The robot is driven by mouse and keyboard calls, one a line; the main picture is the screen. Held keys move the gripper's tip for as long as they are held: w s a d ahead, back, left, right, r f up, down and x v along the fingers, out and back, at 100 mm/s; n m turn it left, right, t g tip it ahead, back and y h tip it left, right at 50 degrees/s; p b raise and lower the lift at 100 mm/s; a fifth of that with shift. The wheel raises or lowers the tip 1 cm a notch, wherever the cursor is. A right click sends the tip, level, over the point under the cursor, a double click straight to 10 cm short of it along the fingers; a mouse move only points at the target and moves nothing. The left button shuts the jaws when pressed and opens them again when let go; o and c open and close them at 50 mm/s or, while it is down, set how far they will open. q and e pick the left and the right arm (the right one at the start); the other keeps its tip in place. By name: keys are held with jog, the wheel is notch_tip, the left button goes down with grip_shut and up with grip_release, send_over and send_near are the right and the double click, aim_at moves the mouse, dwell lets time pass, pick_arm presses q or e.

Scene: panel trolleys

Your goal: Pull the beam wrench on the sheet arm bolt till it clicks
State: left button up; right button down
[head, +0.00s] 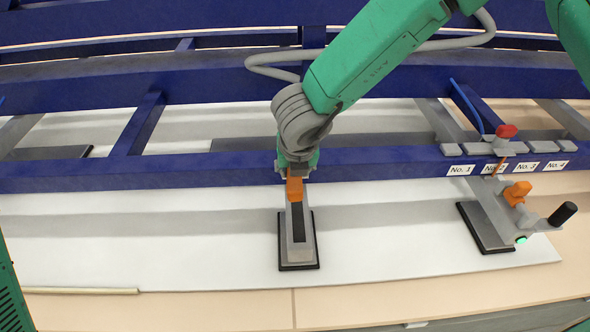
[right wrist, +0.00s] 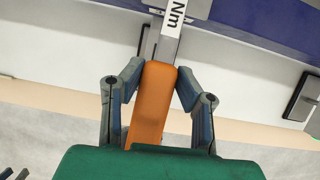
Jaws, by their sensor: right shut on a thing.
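The beam wrench has an orange handle (right wrist: 150,108) and a grey shaft marked "Nm" (right wrist: 173,20) in the right wrist view. My right gripper (right wrist: 152,90) has its two fingers on either side of this handle, shut on it. In the head view, my right gripper (head: 296,172) is at the blue rail, with the orange handle (head: 294,190) just below it. A grey sheet arm (head: 298,254) with a black-edged pad lies below on the white panel. The bolt and the wrench's head are hidden. My left gripper is not in view.
A second sheet arm (head: 487,232) at the right carries an orange part (head: 517,192), a black knob (head: 562,214) and a green light. A red knob (head: 506,131) stands above labels "No. 1" to "No. 4" on the blue rail (head: 390,160). A pale rod (head: 80,291) lies at lower left.

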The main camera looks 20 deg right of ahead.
jog(key=shift+w+d+r, duration=0.1)
jog(key=shift+r, duration=0.05)
notch_tip(320, 180, up, 4)
jog(key=p, duration=0.3)
jog(key=shift+d+p, duration=0.1)
jog(key=shift+p, duration=0.2)
jog(key=shift+r+p, duration=0.35)
jog(key=shift+f, duration=0.15)
